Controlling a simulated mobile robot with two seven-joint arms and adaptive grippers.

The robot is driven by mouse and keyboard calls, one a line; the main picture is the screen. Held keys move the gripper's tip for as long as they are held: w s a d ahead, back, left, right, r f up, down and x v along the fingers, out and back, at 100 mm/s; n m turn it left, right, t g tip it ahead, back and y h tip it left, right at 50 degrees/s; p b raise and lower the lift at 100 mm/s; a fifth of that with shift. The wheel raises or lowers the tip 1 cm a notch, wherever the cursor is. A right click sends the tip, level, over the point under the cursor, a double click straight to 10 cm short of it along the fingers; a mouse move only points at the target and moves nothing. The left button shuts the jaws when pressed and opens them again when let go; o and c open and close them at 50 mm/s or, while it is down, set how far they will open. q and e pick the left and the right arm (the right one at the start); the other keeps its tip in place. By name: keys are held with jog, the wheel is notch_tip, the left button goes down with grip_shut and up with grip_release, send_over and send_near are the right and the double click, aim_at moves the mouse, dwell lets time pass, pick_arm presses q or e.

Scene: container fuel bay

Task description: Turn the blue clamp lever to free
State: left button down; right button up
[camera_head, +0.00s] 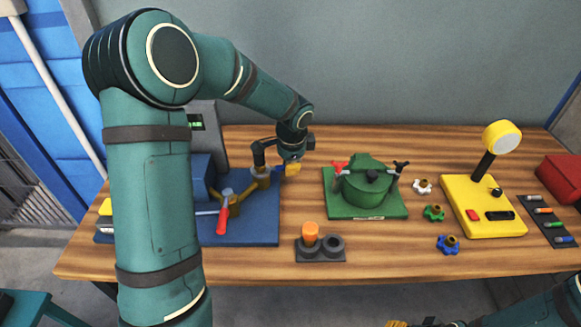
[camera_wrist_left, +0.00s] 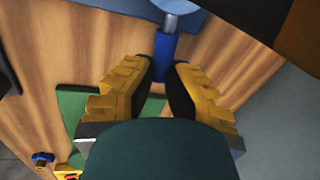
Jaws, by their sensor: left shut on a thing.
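The blue clamp lever (camera_wrist_left: 163,52) sits between the yellow fingers of my left gripper (camera_wrist_left: 164,68) in the left wrist view. A round grey pivot (camera_wrist_left: 176,6) shows at its far end. In the head view my left gripper (camera_head: 289,169) is at the right edge of the blue base plate (camera_head: 250,231), beside the brass fitting (camera_head: 262,177). It is shut on the lever, and only a little of the lever's blue shows there. Of my right gripper (camera_head: 397,323), only a yellow tip shows at the bottom edge, so its jaws cannot be judged.
A red-handled lever (camera_head: 222,215) is on the same base. A green pot (camera_head: 367,188) on a green plate stands close right. A grey holder (camera_head: 320,254) with an orange plug (camera_head: 310,233) is in front. Several knobs and a yellow lamp device (camera_head: 482,206) are farther right.

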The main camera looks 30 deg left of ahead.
pick_arm(q)
jog(key=n, duration=0.1)
jog(key=w+a+n, duration=0.1)
jog(key=shift+w+a+f+n, duration=0.1)
jog(key=shift+w+f+n, duration=0.1)
jog(key=shift+n, duration=0.2)
jog(key=a+n, duration=0.1)
jog(key=n, duration=0.1)
jog(key=shift+w+a+n+g+y, duration=0.3)
jog(key=shift+w+a+g, duration=0.05)
jog(key=shift+w+g, duration=0.05)
jog(key=shift+w+a+n+p, duration=0.25)
jog(key=shift+a+n, duration=0.55)
jog(key=shift+n, duration=0.4)
jog(key=shift+a+n+g+p, duration=0.45)
jog(key=shift+a+n, duration=0.35)
jog(key=shift+n, duration=0.4)
jog(key=c, duration=0.9)
grip_release()
jog(key=shift+a, duration=0.15)
jog(key=shift+w, duration=0.1)
jog(key=shift+r, duration=0.15)
